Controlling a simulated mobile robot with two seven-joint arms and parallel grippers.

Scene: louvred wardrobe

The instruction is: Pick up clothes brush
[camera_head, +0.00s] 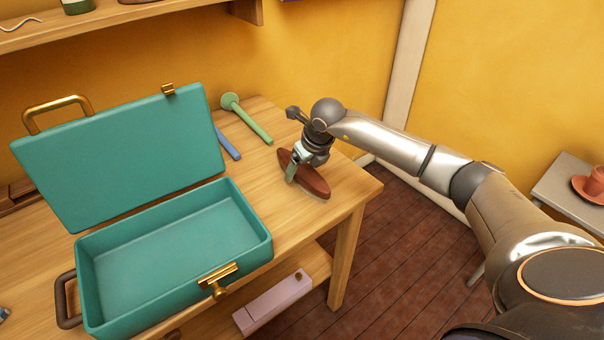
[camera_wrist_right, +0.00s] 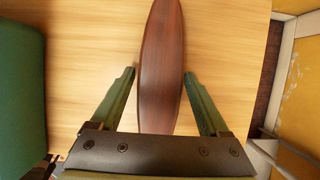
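The clothes brush (camera_head: 314,183) is a long, reddish-brown oval that lies on the wooden table near its right end. In the right wrist view the brush (camera_wrist_right: 161,70) runs lengthwise between the two green fingers. My right gripper (camera_head: 291,176) is over the brush, with its fingers pointing down. In the right wrist view my right gripper (camera_wrist_right: 160,78) is open, one finger on each side of the brush, with a gap visible on both sides. Part of the brush is hidden behind the gripper in the head view. My left gripper is not in view.
An open teal case (camera_head: 262,222) stands left of the brush on the table (camera_head: 352,190). A green long-handled thing (camera_head: 255,125) and a blue one (camera_head: 228,146) lie behind. A pink box (camera_head: 272,302) sits on the lower shelf. A side table (camera_head: 566,190) stands at right.

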